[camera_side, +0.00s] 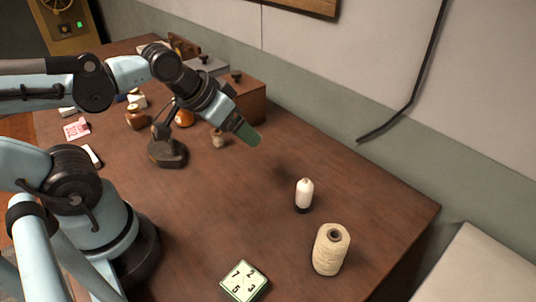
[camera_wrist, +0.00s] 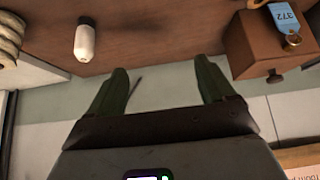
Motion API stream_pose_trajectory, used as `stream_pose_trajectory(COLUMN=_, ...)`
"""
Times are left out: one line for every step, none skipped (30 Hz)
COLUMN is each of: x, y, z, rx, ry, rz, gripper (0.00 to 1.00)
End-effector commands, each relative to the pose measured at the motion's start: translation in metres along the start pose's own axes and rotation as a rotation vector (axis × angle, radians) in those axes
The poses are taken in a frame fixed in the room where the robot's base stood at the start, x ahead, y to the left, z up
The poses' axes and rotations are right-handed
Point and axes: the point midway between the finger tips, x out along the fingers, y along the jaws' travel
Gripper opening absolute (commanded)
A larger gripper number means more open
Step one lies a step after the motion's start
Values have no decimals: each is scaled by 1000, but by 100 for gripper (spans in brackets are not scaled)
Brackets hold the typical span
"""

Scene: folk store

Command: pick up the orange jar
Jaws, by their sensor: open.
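An orange, rounded object (camera_side: 184,118), which looks like the orange jar, stands on the table behind the lamp-like stand in the side view. My arm and the stand hide part of it. A brown jar (camera_side: 136,117) stands to its left. I see no orange jar in the wrist view.
A white bottle (camera_side: 304,195), a cream thread spool (camera_side: 331,250) and a green-edged number tile (camera_side: 243,281) stand at the table's right and front. A dark stand (camera_side: 168,153) and a small spool (camera_side: 217,139) are near the orange object. A wooden box (camera_side: 246,98) is behind.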

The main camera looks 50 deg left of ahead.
Motion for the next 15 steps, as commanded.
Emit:
stream_pose_trajectory(x=0, y=0, z=0, rx=2, ry=0, rz=-1, gripper=83)
stream_pose_trajectory(x=0, y=-1, z=0, rx=8, ry=-1, rz=-4, gripper=83)
stream_pose_trajectory(x=1, y=-4, z=-1, rx=24, ry=-4, rz=-14, gripper=83)
stream_pose_trajectory(x=2, y=-6, z=-2, rx=45, ry=-8, rz=-26, gripper=83)
stream_pose_trajectory(x=3, y=-10, z=-2, rx=75, ry=-14, rz=-41, gripper=83)
stream_pose_trajectory(x=5, y=-18, z=-4, rx=128, ry=-25, rz=-70, gripper=83)
stream_pose_trajectory(x=7, y=-24, z=-6, rx=179, ry=-37, rz=-96, gripper=83)
stream_pose_trajectory(x=9, y=-32, z=-7, rx=239, ry=-54, rz=-126, gripper=83)
stream_pose_trajectory(x=11, y=-45, z=-9, rx=327, ry=-81, rz=-171, gripper=83)
stream_pose_trajectory(x=13, y=-55, z=-11, rx=399, ry=-107, rz=-207, gripper=83)
stream_pose_trajectory(x=15, y=-66, z=-13, rx=474, ry=-137, rz=-243, gripper=83)
stream_pose_trajectory(x=17, y=-81, z=-15, rx=574, ry=-182, rz=-290, gripper=83)
stream_pose_trajectory(x=19, y=-92, z=-16, rx=648, ry=-220, rz=-322, gripper=83)
stream_pose_trajectory(x=20, y=-102, z=-18, rx=722, ry=-259, rz=-354, gripper=83)
stream_pose_trajectory(x=21, y=-117, z=-19, rx=816, ry=-318, rz=-393, gripper=83)
